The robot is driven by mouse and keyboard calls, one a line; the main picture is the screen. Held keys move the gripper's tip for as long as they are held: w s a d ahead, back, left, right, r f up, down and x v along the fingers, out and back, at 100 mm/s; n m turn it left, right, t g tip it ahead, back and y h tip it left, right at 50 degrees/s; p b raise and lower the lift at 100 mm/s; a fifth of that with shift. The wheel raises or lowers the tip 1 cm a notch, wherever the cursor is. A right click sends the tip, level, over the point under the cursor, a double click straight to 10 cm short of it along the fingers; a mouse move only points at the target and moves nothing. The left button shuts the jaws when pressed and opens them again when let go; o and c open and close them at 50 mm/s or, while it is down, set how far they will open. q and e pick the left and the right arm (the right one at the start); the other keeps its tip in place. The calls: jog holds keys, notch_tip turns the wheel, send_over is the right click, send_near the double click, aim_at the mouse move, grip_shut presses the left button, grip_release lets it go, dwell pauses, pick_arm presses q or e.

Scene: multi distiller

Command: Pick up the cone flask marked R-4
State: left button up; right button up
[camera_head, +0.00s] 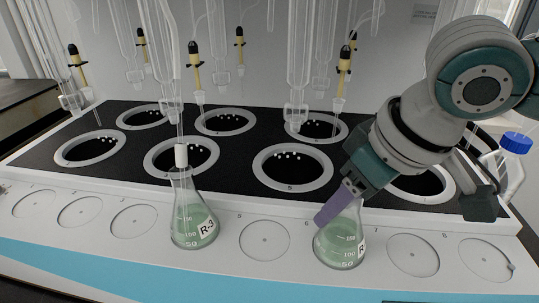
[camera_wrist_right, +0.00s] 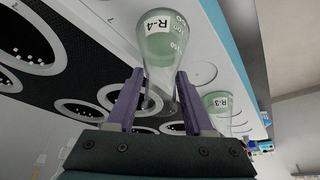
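The cone flask marked R-4 (camera_wrist_right: 160,40) holds pale green liquid and shows upside down in the right wrist view. In the head view the same flask (camera_head: 338,246) stands upright at the front right, its label partly turned away. My right gripper (camera_head: 335,207) reaches its neck from above and behind. In the right wrist view the two purple fingers (camera_wrist_right: 159,92) are open, one on each side of the neck, with small gaps visible. The gripper hides the flask's top in the head view. My left gripper is not in view.
A second flask, marked R-3 (camera_head: 194,222), stands to the left with a pale stopper-like piece at its mouth. Numbered round spots, such as spot 5 (camera_head: 264,240), lie empty between and beside the flasks. Ringed black wells (camera_head: 293,168) and hanging glassware (camera_head: 299,60) stand behind. A blue-capped bottle (camera_head: 515,145) is at right.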

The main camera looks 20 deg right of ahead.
grip_shut()
dwell(0.7)
